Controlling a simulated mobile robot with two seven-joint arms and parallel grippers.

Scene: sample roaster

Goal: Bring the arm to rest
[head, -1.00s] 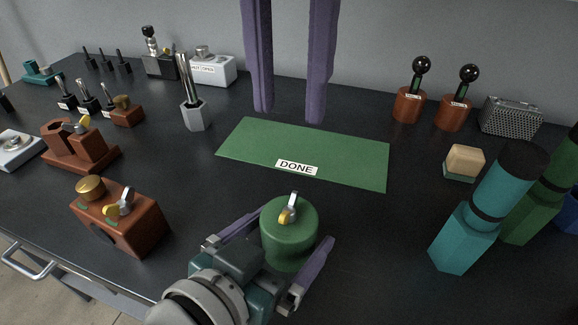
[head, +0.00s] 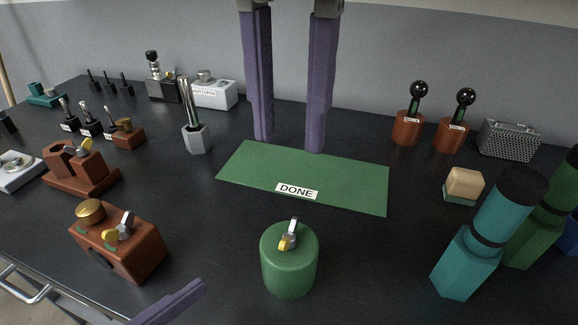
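My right gripper (head: 289,145) hangs from the top of the view with two long purple fingers pointing down. The fingers are apart with nothing between them, at the back edge of the green mat (head: 340,178) labelled DONE. Of my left gripper, one purple finger (head: 172,304) shows at the bottom left edge; the rest is out of view. A green canister (head: 289,265) with a small silver and yellow latch on top stands upright in front of the mat. The left finger is apart from it.
A brown box (head: 125,250) with a brass knob stands at left, near the table edge. A hexagonal holder (head: 197,139) is left of the mat. Teal (head: 467,270) and green (head: 530,235) cylinders stand at right, near a small wooden block (head: 464,185). The mat is bare.

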